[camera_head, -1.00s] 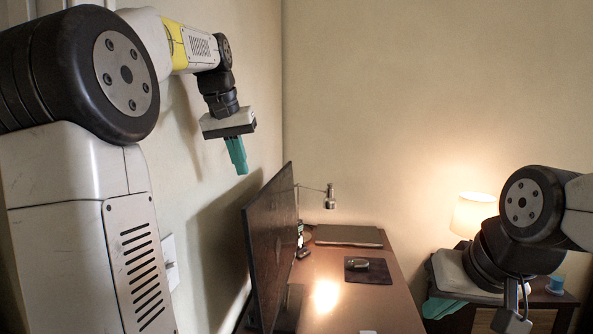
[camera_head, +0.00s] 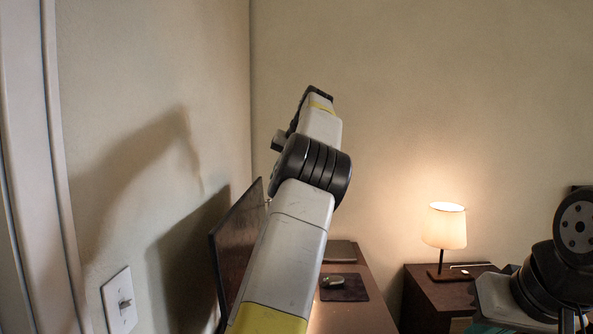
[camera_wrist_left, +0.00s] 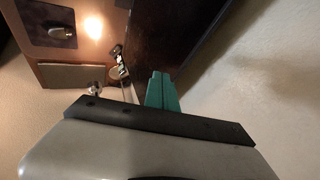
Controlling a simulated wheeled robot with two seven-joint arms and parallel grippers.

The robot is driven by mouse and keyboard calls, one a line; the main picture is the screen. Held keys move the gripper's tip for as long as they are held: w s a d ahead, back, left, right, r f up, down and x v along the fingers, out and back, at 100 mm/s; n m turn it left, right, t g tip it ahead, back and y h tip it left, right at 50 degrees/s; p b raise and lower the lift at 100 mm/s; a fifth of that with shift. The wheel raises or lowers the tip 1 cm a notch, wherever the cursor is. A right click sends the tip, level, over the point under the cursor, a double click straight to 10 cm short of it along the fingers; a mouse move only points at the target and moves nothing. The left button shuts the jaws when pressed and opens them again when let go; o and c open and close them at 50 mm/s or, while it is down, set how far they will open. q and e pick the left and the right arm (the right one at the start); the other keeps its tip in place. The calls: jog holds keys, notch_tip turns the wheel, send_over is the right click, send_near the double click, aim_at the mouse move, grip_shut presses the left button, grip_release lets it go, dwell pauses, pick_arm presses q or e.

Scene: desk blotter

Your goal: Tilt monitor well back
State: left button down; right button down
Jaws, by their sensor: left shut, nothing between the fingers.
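The monitor (camera_head: 232,250) is a thin dark panel standing upright on the brown desk, seen nearly edge-on in the head view. My left arm covers its right part. In the left wrist view the monitor is the large dark surface (camera_wrist_left: 165,38) beyond the fingers. My left gripper (camera_wrist_left: 161,88) has teal fingers, shut together and empty, close to the monitor's edge; I cannot tell whether they touch. It is hidden behind my arm in the head view. My right gripper is at the lower right of the head view, only a teal part (camera_head: 462,325) showing; its fingertips are unclear.
On the desk (camera_head: 345,318) are a mouse (camera_head: 332,281) on a dark pad and a closed dark folder-like item (camera_head: 340,251). A lit table lamp (camera_head: 443,228) stands on a side cabinet (camera_head: 425,293). The wall (camera_head: 150,190) is close behind the monitor.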

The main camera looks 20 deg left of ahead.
aim_at(250, 198)
pick_arm(q)
jog(key=a+f, duration=0.1)
jog(key=a, duration=0.1)
jog(key=a+f, duration=0.4)
jog(key=a, duration=0.1)
jog(key=shift+w+f, duration=0.1)
jog(key=shift+w, duration=0.1)
jog(key=shift+a, duration=0.15)
jog(key=s+a+h, duration=0.1)
jog(key=a, duration=0.5)
jog(key=shift+s, duration=0.35)
